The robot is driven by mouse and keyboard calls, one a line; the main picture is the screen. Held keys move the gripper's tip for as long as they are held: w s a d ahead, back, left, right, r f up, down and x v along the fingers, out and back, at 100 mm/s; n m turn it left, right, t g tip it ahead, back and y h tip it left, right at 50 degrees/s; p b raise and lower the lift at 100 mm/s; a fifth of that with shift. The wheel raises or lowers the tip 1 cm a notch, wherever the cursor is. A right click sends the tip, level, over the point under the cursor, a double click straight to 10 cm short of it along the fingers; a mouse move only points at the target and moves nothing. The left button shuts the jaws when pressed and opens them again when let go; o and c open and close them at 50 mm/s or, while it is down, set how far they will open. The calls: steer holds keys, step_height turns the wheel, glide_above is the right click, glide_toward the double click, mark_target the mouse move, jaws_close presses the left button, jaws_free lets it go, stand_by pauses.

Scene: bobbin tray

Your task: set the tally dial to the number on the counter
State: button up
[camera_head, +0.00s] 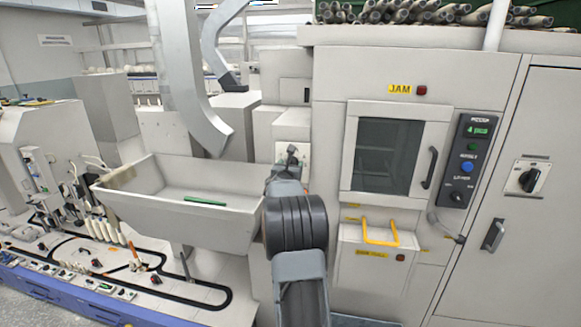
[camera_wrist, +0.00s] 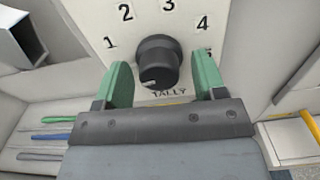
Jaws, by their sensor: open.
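The tally dial (camera_wrist: 157,62) is a round black knob on a pale plate above the word TALLY. The numbers 1, 2, 3 and 4 arc over it, and a mark at the right is mostly hidden behind a finger. A light mark shows low on the knob's face, toward the lower left. My gripper (camera_wrist: 160,75) is open, with one green finger on each side of the knob and visible gaps to it. In the head view, the plate (camera_head: 281,148) is partly hidden by my arm. The counter display (camera_head: 478,131) glows green and appears to read 4.
A pale trough (camera_head: 180,222) left of my arm holds a green rod (camera_head: 205,201); the wrist view shows green, blue (camera_wrist: 57,136) and grey rods. At right stand a machine door (camera_head: 392,155) with a dark handle, a yellow handle (camera_head: 380,238) and a rotary switch (camera_head: 528,180).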

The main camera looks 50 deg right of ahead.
steer(key=c, duration=0.9)
steer(key=shift+f+b, duration=0.1)
steer(key=shift+b, duration=0.25)
